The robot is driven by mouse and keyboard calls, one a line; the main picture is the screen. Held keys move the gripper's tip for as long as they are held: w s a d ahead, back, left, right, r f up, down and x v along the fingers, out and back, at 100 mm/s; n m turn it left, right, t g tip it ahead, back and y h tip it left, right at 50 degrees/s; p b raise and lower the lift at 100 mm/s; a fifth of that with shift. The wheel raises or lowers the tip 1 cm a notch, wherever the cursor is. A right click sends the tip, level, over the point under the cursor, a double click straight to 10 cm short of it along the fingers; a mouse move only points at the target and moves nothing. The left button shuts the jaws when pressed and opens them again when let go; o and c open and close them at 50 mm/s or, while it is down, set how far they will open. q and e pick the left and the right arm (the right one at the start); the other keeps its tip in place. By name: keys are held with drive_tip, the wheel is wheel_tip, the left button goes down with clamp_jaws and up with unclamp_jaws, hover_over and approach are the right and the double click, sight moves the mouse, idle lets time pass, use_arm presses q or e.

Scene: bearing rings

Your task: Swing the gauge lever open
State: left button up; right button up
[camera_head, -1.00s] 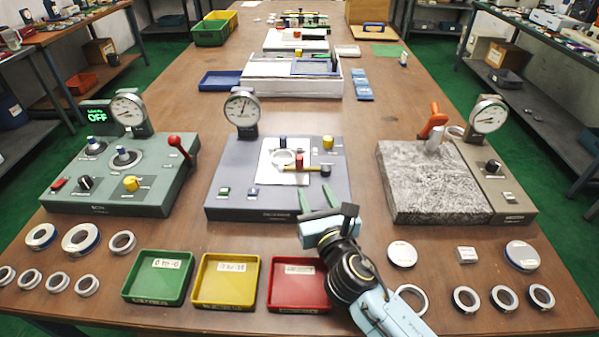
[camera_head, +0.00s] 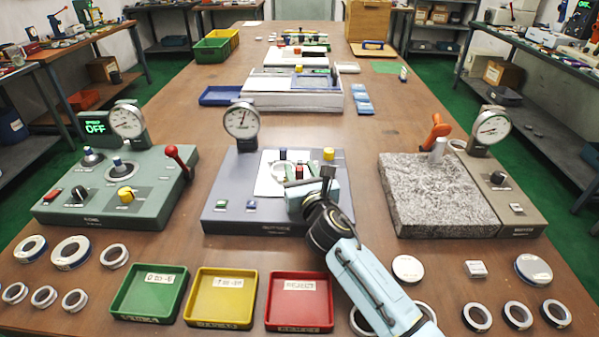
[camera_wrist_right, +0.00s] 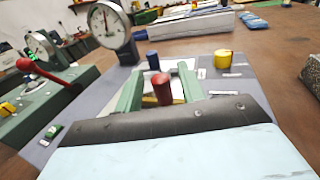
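The middle grey gauge station (camera_head: 225,217) carries a round dial gauge (camera_head: 241,121) on a post and a white plate holding a ring (camera_head: 281,171). The gauge lever has a red knob (camera_head: 299,171); its bar is mostly hidden by my gripper in the head view. My right gripper (camera_head: 308,175) is over the front right of this station. In the right wrist view its two green fingers are apart, with the red knob (camera_wrist_right: 162,88) between them and a gap on each side. A bit of the yellowish bar shows behind the knob. My left gripper is not in view.
A blue knob (camera_wrist_right: 153,60) and a yellow knob (camera_wrist_right: 222,59) stand beyond the fingers. A green station (camera_head: 120,190) with a red-knobbed lever stands left, a granite block (camera_head: 440,195) right. Green, yellow and red trays (camera_head: 300,302) and loose rings lie in front.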

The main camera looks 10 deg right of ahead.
drive_tip(key=shift+w+a, duration=0.1)
drive_tip(key=shift+w, duration=0.4)
clamp_jaws()
